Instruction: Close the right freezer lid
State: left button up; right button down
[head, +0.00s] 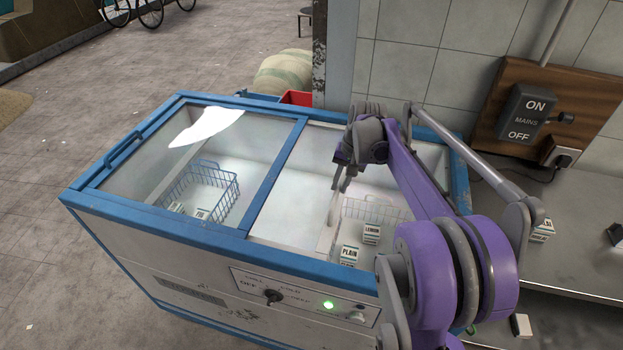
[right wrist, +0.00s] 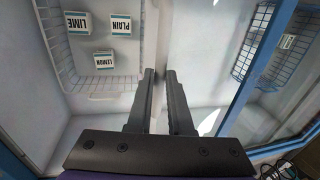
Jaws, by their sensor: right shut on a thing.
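The chest freezer (head: 190,262) has a blue frame and two compartments. A blue-framed glass lid (head: 276,170) covers its left half, with a blue handle (head: 124,150) at the left end. The right half is uncovered. I cannot make out a separate right lid; it may overlap the left one. My right gripper (head: 339,187) reaches down into the open right half, right of the lid's edge bar. In the right wrist view its fingers (right wrist: 158,74) are close together with the white divider (right wrist: 155,40) between their tips. My left gripper is not in view.
A wire basket (head: 378,209) with several small cartons, including PLAIN (head: 349,256) and LEMON (head: 371,233), sits in the open half. Another basket (head: 228,186) is under the glass. A tiled wall (head: 425,75) and steel counter (head: 590,240) lie right.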

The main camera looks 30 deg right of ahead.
jog(key=s+d, duration=0.6)
jog(key=s, duration=0.2)
jog(key=s+d, duration=0.7)
jog(key=s, duration=0.1)
jog(key=s+d, duration=0.7)
jog(key=shift+s+d+b, duration=0.15)
jog(key=shift+s+b, duration=0.2)
jog(key=shift+s, duration=0.05)
jog(key=c, duration=0.8)
grip_release()
jog(key=shift+s+d, duration=0.15)
jog(key=shift+c, duration=0.2)
jog(key=shift+r, duration=0.2)
notch_tip(320, 180, up, 10)
jog(key=s+d, duration=0.1)
jog(key=shift+s+r+p, duration=0.15)
jog(key=shift+s+p, duration=0.1)
jog(key=shift+p, duration=0.05)
jog(key=shift+d, duration=0.1)
